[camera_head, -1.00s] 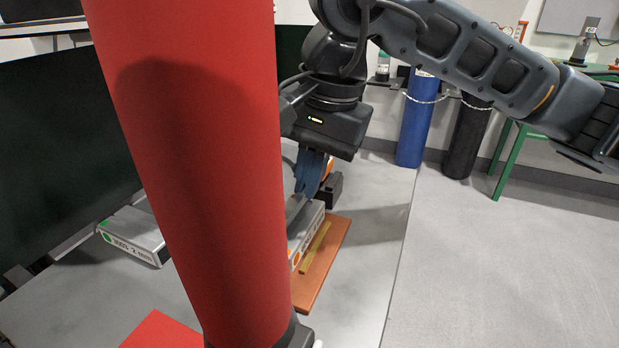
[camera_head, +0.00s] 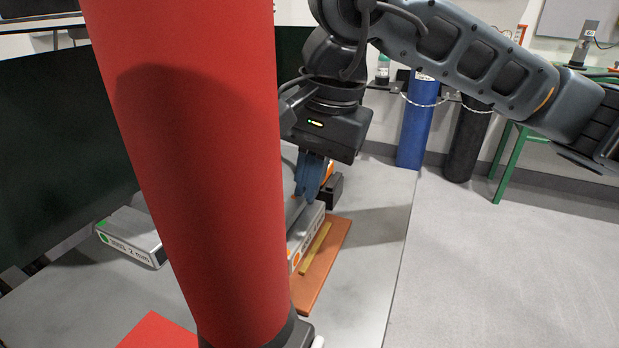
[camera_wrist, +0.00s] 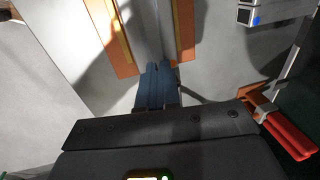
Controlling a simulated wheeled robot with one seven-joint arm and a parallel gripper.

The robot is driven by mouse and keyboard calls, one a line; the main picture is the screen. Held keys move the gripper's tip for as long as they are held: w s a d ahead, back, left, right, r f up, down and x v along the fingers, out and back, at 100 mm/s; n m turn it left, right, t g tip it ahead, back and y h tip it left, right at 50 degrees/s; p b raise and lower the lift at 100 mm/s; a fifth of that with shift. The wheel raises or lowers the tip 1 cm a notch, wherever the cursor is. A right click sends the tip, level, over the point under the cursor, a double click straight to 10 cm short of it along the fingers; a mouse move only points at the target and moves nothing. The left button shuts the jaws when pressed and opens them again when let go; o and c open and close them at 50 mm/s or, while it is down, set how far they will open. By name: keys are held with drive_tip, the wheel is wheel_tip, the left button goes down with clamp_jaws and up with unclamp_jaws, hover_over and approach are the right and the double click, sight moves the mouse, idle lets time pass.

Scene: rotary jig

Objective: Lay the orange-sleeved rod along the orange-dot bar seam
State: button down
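My gripper (camera_head: 311,192) points down over the far part of a pale metal bar (camera_head: 305,236), which has an orange dot (camera_head: 294,257) on its near end. The bar lies on an orange board (camera_head: 330,262). In the wrist view my gripper's blue fingers (camera_wrist: 157,88) sit close together above the grey bar (camera_wrist: 150,25). I see no clear gap between them, and cannot see anything held. I cannot make out an orange-sleeved rod. An orange part (camera_head: 328,171) shows behind the fingers, partly hidden; I cannot tell what it is.
A large red cylinder (camera_head: 190,170) blocks much of the head view. A green-dot bar labelled 2 mm (camera_head: 130,238) lies left of it. A yellow strip (camera_head: 315,250) lies on the board beside the bar. A black block (camera_head: 331,190) stands behind. Floor on the right is clear.

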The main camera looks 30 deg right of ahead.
drive_tip(key=shift+f, duration=0.15)
drive_tip(key=c, duration=1.8)
unclamp_jaws()
drive_tip(key=o, duration=0.5)
drive_tip(key=shift+s, duration=0.1)
drive_tip(key=r, duration=0.5)
drive_tip(key=s+r, duration=0.1)
drive_tip(key=r, duration=0.2)
drive_tip(key=shift+d, duration=0.4)
drive_tip(key=shift+s+d+f, duration=0.1)
